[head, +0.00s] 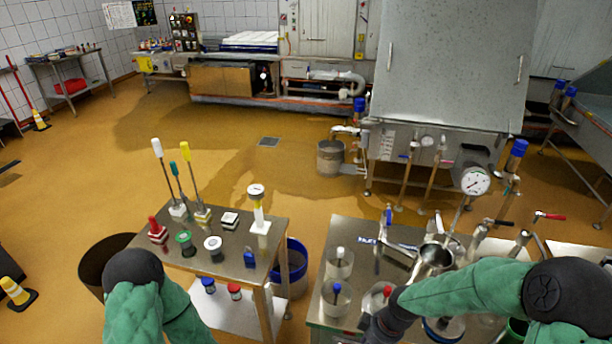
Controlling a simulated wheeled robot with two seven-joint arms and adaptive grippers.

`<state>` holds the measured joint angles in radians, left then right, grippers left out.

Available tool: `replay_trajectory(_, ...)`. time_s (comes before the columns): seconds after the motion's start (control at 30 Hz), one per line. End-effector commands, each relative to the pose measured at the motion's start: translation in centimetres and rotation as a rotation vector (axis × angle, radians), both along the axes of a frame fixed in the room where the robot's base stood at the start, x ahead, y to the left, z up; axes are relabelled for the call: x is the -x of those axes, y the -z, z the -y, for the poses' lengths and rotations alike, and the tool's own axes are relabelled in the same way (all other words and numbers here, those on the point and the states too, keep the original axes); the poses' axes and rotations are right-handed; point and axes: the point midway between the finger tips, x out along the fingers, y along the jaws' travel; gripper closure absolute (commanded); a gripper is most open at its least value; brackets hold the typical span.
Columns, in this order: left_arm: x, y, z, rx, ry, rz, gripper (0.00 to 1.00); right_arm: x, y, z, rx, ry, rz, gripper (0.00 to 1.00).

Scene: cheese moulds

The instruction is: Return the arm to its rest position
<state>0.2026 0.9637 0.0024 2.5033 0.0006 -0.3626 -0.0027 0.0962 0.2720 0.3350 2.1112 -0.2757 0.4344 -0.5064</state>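My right arm in its green sleeve (465,290) comes in from the right and reaches left across the front of the metal table (323,322). Its dark wrist end and gripper (378,327) are low over this table, partly cut off by the bottom edge. I cannot make out the fingers or anything between them. My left arm (150,310) shows at the lower left with its dark elbow up and the forearm running down out of the picture. My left gripper is not in view.
White moulds (339,265) and a steel jug (434,257) stand on the metal table close to my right arm. A left cart (190,254) holds brushes and small items. A blue bin (291,262) stands between them. Open floor (90,190) lies beyond the cart.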

Motion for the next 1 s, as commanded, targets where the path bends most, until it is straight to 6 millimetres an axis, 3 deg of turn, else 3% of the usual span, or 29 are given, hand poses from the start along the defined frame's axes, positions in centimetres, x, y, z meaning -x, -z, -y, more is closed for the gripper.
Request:
replay_trajectory(0.03, 0.0, 0.0, 0.0, 0.0, 0.0, 0.0, 0.6, 0.8, 1.8, -0.9, -0.022, 0.052, -0.024, 0.55)
replay_trajectory(0.2, 0.0, 0.1, 0.0, 0.0, 0.0, 0.0, 0.6, 2.8, 6.6, -3.3, -0.082, 0.262, -0.078, 0.55)
replay_trajectory(0.5, 0.0, 0.2, 0.0, 0.0, 0.0, 0.0, 0.6, 7.7, 13.4, -6.1, -0.122, 0.639, -0.174, 0.55)
replay_trajectory(0.73, 0.0, 0.2, 0.0, 0.0, 0.0, 0.0, 0.6, 10.2, 15.8, -6.6, -0.114, 0.812, -0.206, 0.55)
replay_trajectory(1.0, 0.0, 0.2, 0.0, 0.0, 0.0, 0.0, 0.6, 10.2, 15.8, -6.6, -0.114, 0.812, -0.206, 0.55)
